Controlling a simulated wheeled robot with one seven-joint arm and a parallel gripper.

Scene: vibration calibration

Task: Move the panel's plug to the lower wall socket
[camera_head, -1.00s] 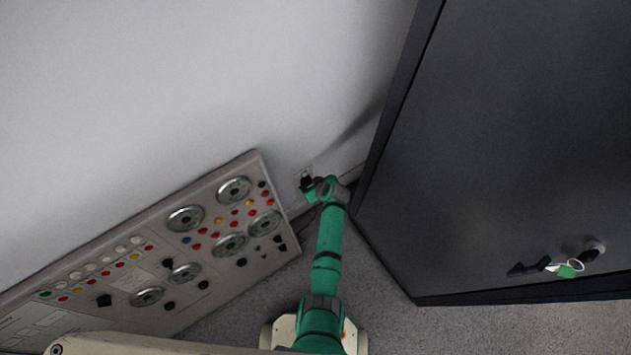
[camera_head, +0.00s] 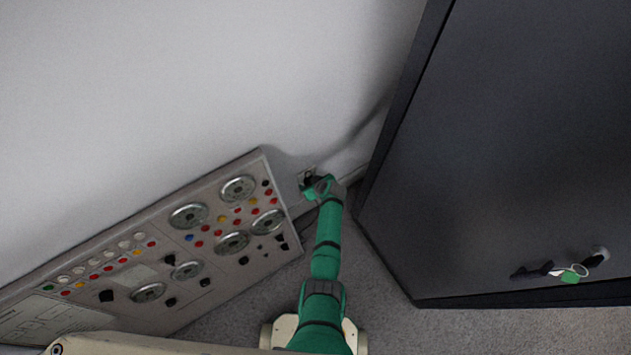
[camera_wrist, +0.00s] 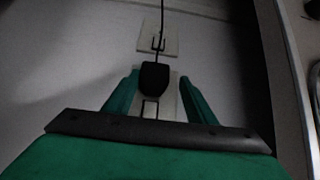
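The black plug (camera_wrist: 155,80) is in the middle of the wrist view, in front of a pale socket plate (camera_wrist: 172,102) on the wall; its cord runs up the picture. I cannot tell whether its pins are fully seated. A second pale socket plate (camera_wrist: 145,38) is further up, behind the cord. My gripper (camera_wrist: 158,77) is open, its two green fingers on either side of the plug with a gap at each side. In the head view my gripper (camera_head: 311,187) is at the wall sockets (camera_head: 307,174), largely hiding them and the plug.
The instrument panel (camera_head: 215,268) with dials, knobs and coloured lamps leans against the wall at left, close to my gripper. A big dark cabinet (camera_head: 500,150) with keys (camera_head: 570,272) stands at right. Grey floor (camera_head: 385,300) is free between them.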

